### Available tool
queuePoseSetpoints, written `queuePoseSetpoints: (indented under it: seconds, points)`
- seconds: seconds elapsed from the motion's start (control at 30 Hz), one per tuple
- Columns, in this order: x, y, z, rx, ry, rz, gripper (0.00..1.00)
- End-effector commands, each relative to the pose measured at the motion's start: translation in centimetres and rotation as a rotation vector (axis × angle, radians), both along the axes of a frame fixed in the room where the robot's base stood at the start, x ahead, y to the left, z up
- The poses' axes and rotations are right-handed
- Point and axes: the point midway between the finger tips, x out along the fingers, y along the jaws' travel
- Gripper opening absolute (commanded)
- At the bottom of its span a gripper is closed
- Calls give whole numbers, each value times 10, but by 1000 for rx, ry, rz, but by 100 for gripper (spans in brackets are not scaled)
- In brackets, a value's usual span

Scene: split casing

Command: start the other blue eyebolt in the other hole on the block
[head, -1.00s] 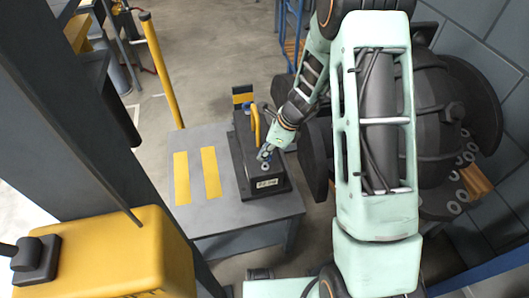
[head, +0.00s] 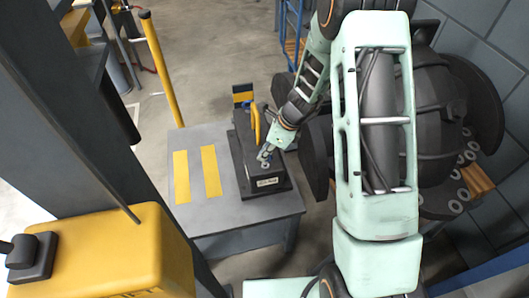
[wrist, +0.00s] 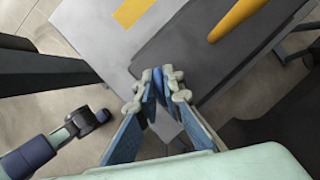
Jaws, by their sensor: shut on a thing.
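The dark block (head: 248,166) sits on a grey table and has a yellow handle (head: 256,124) on top and a pale label on its front face. My gripper (head: 265,156) is at the front part of the block's top, beside a small pale ring (head: 265,164). In the wrist view my gripper (wrist: 158,84) is shut on a small blue piece, the blue eyebolt (wrist: 156,80), mostly hidden between the fingertips. The block's dark top (wrist: 195,45) lies beyond it. I cannot tell whether the eyebolt's shank is in the hole.
The grey table (head: 222,212) has two yellow stripes left of the block, and that side is clear. A yellow post (head: 160,68) stands behind the table. A large dark round machine (head: 435,110) is on the right, close to my arm. A yellow housing (head: 100,255) is at lower left.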

Motion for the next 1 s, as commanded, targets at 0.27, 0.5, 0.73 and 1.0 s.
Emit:
queuePoseSetpoints:
  seconds: [0.27, 0.5, 0.73, 1.0]
  points:
    - [0, 0, -5, 1, -1, 0, 0]
    - [0, 0, -8, 0, -1, 0, 0]
    - [-1, 1, -10, 1, -1, -159, 0]
    - [1, 1, -13, -1, -1, -754, 0]
